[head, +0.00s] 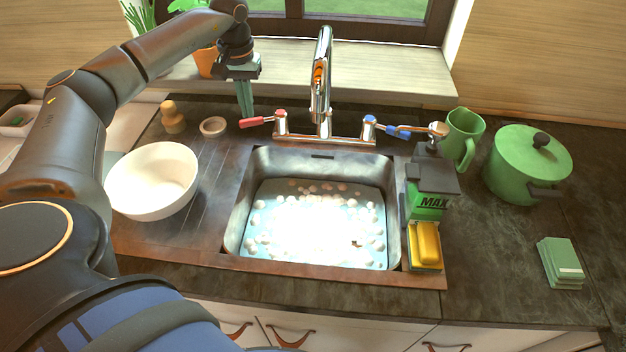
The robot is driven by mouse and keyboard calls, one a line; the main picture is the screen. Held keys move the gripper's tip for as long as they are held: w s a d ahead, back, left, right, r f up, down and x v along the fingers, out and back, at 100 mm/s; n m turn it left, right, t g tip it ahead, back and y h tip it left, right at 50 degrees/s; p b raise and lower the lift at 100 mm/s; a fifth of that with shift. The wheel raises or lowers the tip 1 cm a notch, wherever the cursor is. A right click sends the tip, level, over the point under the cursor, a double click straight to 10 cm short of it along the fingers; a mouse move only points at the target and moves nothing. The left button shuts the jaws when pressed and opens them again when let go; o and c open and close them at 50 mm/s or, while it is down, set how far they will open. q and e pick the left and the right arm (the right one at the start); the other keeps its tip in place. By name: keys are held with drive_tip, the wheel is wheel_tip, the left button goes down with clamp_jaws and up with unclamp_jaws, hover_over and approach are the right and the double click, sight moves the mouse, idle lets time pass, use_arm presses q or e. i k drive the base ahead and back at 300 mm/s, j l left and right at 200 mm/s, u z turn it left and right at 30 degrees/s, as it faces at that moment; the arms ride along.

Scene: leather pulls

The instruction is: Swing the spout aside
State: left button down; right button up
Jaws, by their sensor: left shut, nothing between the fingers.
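The chrome spout (323,62) rises from the tap body (325,138) behind the sink, arches high and points forward toward the sink. A red-handled lever (257,121) is on the tap's left and a blue-handled lever (398,131) on its right. My left gripper (247,113) points down behind the red lever, left of the spout and apart from it. Its teal fingers are shut with nothing between them. My right gripper is not in view.
The sink (238,225) holds sudsy water. A white bowl (152,182), small dish (213,126) and wooden-topped brush (172,118) are left. The windowsill (395,75) is behind.

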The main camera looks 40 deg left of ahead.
sight(322, 68)
drive_tip(key=k, duration=1)
